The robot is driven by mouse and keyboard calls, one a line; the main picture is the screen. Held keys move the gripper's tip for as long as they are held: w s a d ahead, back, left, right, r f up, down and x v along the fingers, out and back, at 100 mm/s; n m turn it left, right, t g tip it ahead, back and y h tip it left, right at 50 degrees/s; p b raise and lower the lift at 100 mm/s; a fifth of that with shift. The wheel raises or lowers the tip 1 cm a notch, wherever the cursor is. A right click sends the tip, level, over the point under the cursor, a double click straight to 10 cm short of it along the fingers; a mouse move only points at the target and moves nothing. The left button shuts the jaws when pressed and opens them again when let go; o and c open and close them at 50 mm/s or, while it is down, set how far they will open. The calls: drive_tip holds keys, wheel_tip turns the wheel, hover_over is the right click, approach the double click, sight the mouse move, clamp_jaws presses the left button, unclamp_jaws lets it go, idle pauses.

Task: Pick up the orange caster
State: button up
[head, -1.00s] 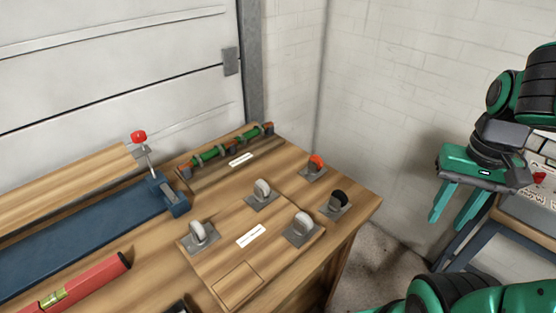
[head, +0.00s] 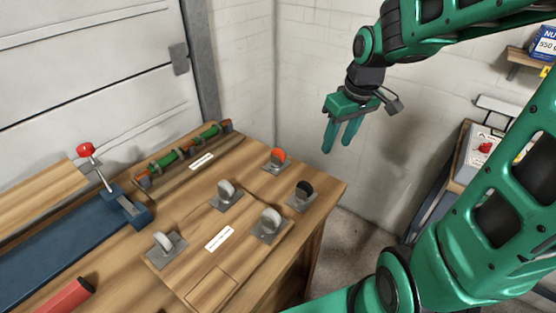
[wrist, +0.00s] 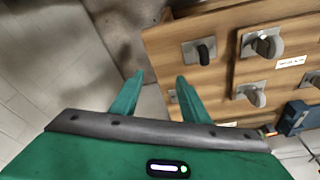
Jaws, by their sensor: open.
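The orange caster (head: 279,155) stands on a grey base plate near the back right corner of the wooden bench in the head view. My gripper (head: 337,148) is open and empty, fingers pointing down, to the right of the caster and apart from it. In the wrist view my open fingers (wrist: 160,78) reach toward the bench's edge with nothing between them. I cannot make out the orange caster there; my right finger may hide it.
A black caster (head: 304,189) stands just in front of the orange one. Grey casters (head: 226,190) stand to its left and front. A green and orange pipe piece (head: 185,152) lies along the bench's back. A blue vise (head: 60,236) is at left. White walls stand behind.

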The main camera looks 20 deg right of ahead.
drive_tip(key=w+a+f+n+t+y, duration=0.1)
drive_tip(key=w+a+n+y, duration=0.1)
drive_tip(key=w+a+n, duration=0.55)
drive_tip(key=m, duration=0.3)
hover_over(277, 149)
drive_tip(key=s+d, duration=0.2)
drive_tip(key=f, duration=0.4)
drive_tip(key=shift+w+a+f, duration=0.1)
drive_tip(key=shift+a+f, duration=0.1)
drive_tip(key=shift+f, duration=0.05)
drive_tip(key=shift+x, duration=3.05)
drive_tip(key=shift+w+a, duration=0.1)
drive_tip(key=shift+r, duration=0.1)
clamp_jaws()
